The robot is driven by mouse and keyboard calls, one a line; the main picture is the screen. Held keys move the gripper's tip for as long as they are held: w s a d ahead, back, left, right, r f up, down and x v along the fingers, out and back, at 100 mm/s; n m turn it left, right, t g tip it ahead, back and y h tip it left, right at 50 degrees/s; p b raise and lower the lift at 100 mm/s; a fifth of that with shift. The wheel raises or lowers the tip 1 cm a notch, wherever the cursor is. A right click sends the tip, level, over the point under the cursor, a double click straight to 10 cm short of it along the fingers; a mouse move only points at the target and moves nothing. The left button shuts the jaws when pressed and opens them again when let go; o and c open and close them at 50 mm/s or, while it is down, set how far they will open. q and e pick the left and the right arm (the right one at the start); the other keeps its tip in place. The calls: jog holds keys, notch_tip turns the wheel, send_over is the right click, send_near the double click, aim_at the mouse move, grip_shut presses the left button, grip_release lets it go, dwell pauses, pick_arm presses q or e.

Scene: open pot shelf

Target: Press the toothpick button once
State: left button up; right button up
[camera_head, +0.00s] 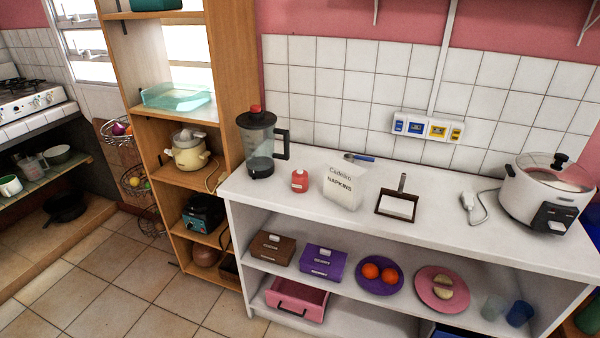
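A small red container (299,182) with a pale label stands on the white counter, between the blender and the napkin holder. It looks like the toothpick dispenser, but its label is too small to read and I cannot make out a separate button. It is upright, with nothing touching it. Neither of my grippers is in view.
The blender (259,145) stands left of the red container, and the white napkin holder (343,188) close to its right. A small framed tray (397,206), a plug with cable (468,203) and a rice cooker (546,192) stand further right. The counter front (290,212) is clear.

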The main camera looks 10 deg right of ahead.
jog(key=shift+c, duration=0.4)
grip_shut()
